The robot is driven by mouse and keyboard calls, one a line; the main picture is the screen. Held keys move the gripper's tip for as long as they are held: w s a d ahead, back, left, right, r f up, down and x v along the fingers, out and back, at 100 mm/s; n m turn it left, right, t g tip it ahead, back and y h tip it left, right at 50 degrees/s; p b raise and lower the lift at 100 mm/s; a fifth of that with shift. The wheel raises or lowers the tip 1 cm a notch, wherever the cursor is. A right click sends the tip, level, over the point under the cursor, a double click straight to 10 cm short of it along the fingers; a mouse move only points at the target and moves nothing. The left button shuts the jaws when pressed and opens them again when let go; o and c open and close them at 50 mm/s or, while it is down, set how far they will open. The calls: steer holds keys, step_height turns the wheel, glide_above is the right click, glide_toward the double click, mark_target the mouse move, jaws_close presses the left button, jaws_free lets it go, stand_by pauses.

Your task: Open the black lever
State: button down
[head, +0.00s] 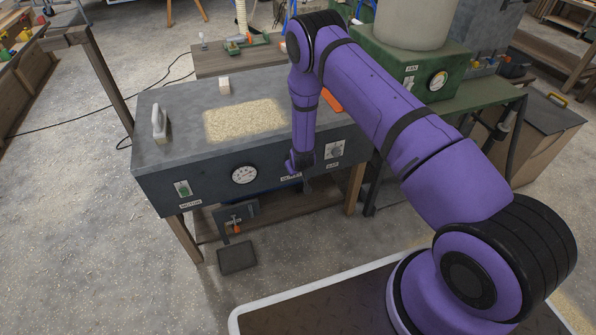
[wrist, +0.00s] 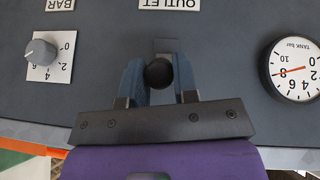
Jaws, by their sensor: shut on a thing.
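The black lever shows in the wrist view as a dark round end (wrist: 158,73) below the OUTLET label (wrist: 169,4). It sits on the dark front panel of a workbench-like unit (head: 160,188). My gripper (wrist: 159,68) has one finger on each side of the lever and is shut on it. In the head view my gripper (head: 300,168) reaches down to the front panel, and it largely hides the lever and part of its label. How far the lever is turned cannot be told.
A grey knob (wrist: 40,52) is on one side of the lever and a tank gauge (wrist: 295,68) on the other. The head view shows a motor switch (head: 182,188) at the panel's left. The unit's top holds a sawdust patch (head: 243,121), a white block (head: 224,86) and a brush-like tool (head: 160,123).

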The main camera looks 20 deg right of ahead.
steer(key=shift+w+r+g, duration=0.15)
steer(key=shift+r+g, duration=0.05)
steer(key=shift+g, duration=0.1)
stand_by(0.4)
steer(key=c, duration=0.9)
jaws_free()
steer(key=shift+r, duration=0.15)
steer(key=v, duration=1)
steer(key=shift+r, duration=0.3)
